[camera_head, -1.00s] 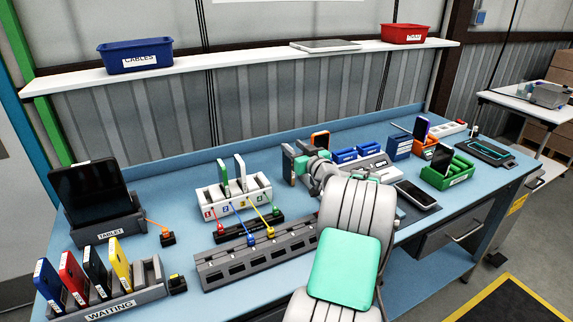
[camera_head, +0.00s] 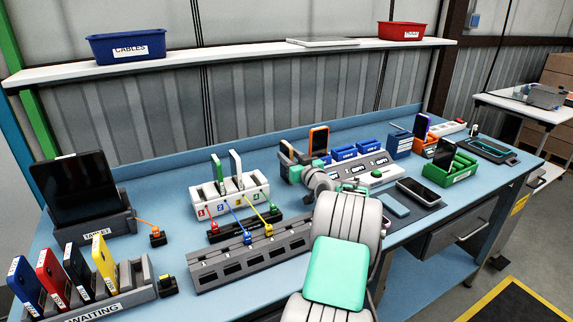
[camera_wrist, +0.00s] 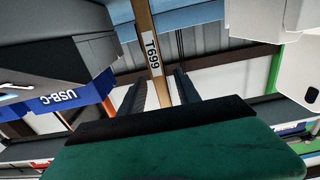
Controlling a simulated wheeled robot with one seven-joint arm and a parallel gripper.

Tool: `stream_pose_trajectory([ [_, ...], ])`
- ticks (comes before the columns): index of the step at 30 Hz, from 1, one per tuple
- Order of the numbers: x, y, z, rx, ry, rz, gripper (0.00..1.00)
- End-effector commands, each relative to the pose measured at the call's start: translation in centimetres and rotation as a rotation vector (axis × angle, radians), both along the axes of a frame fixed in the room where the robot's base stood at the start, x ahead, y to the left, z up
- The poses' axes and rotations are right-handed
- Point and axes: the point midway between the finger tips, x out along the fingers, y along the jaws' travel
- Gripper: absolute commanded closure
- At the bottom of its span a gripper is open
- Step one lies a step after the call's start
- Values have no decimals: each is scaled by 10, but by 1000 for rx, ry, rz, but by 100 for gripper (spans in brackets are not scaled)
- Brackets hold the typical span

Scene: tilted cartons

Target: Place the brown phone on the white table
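The brown phone shows in the wrist view as a narrow upright edge with a T699 label (camera_wrist: 152,55). In the head view a small brown part of the phone (camera_head: 286,149) shows at my gripper (camera_head: 295,166), over the blue workbench. In the wrist view the two dark fingers of my gripper (camera_wrist: 160,92) stand apart on either side of the phone, with gaps visible. Contact is not visible. The white table (camera_head: 495,101) stands at the back right, beyond the workbench, with a grey object on it.
The blue workbench (camera_head: 150,272) carries a white numbered dock (camera_head: 228,203), an orange phone (camera_head: 319,140), blue USB-C boxes (camera_head: 345,153), a green rack (camera_head: 437,175) and a grey WAITING rack (camera_head: 105,312) with several phones. A shelf (camera_head: 240,60) runs above. Floor is open at lower right.

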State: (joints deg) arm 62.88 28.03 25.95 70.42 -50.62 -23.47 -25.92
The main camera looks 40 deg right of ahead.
Motion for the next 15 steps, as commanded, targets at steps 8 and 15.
stream_pose_trajectory([
  [8, 44, -10, 4, 0, 0, 3, 61],
  [15, 46, -11, 4, 0, 0, 2, 62],
])
